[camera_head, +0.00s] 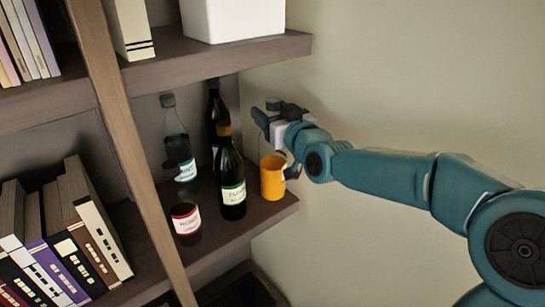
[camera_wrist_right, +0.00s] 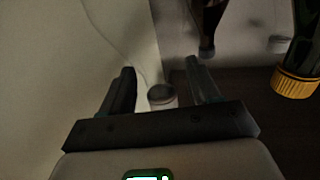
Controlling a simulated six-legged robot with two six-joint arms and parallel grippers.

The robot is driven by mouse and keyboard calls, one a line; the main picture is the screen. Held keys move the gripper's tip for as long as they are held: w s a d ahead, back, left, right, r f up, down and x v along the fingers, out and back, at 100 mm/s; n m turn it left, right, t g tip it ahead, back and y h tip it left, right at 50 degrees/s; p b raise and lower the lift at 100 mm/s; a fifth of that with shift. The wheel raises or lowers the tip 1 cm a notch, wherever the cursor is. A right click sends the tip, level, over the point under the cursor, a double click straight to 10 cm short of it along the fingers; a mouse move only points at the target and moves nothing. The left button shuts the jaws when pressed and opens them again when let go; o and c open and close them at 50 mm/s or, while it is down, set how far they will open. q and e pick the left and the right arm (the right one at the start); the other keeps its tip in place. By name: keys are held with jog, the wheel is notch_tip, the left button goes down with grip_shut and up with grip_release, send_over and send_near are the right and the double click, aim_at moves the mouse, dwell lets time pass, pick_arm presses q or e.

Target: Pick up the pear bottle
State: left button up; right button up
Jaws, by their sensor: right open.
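I cannot tell by label which bottle is the pear one. A dark green bottle with a yellow cap (camera_head: 231,172) stands upright left of the gripper. My left gripper is not in view.
A darker bottle (camera_head: 215,105), a clear bottle with a grey cap (camera_head: 174,125) and a red-labelled container (camera_head: 186,219) share the shelf (camera_head: 245,222). A shelf board (camera_head: 220,52) holding a white box (camera_head: 235,18) is above.

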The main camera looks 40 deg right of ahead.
jog(key=shift+s, duration=0.1)
jog(key=c, duration=0.4)
grip_shut()
jog(key=shift+f, duration=0.15)
dwell(0.6)
